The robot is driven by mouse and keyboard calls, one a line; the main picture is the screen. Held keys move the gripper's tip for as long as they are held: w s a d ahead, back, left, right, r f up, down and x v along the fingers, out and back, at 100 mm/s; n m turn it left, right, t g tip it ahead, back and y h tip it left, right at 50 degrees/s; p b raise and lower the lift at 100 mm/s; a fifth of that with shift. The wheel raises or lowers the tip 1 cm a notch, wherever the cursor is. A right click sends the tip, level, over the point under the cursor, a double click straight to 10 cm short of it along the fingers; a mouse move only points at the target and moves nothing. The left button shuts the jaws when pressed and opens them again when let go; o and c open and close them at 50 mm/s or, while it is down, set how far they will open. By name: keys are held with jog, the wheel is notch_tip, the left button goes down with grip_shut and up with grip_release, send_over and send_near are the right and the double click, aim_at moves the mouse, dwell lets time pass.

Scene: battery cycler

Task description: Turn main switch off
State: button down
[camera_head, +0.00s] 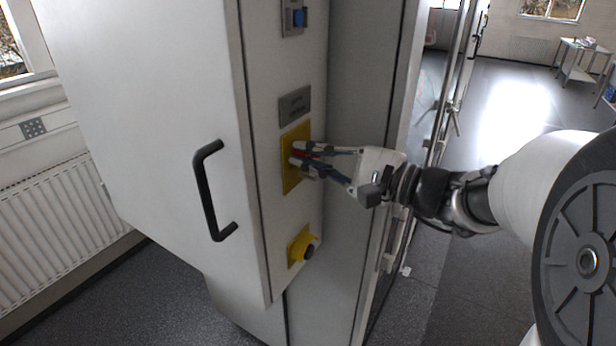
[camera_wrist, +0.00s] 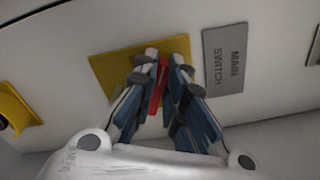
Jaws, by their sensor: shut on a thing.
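The main switch is a red handle (camera_wrist: 157,86) on a yellow plate (camera_head: 289,180) on the narrow side of the grey cabinet. In the wrist view the yellow plate (camera_wrist: 112,66) lies behind the fingers, and a grey label (camera_wrist: 225,60) reading "MAIN SWITCH" is to its right. My gripper (camera_head: 299,155) reaches in from the right, its fingertips at the plate. In the wrist view my gripper (camera_wrist: 163,66) has a finger on each side of the red handle and is shut on it. The fingers hide part of the handle, so its exact turn angle is hard to tell.
Below the switch is a yellow plate with a black round knob (camera_head: 308,251). A blue button (camera_head: 298,18) is above the grey label (camera_head: 294,106). A black door handle (camera_head: 207,190) juts out at left. Open floor (camera_head: 510,110) lies behind at right.

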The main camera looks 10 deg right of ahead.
jog(key=n+b, duration=0.2)
jog(key=b, duration=0.2)
jog(key=f+n+b, duration=0.1)
jog(key=n+b, duration=0.2)
jog(key=b, duration=0.1)
jog(key=shift+s, duration=0.1)
jog(key=shift+r+b, duration=0.1)
jog(key=shift+b, duration=0.35)
jog(key=c, duration=1.7)
grip_release()
jog(key=shift+o, duration=0.2)
jog(key=v, duration=1.2)
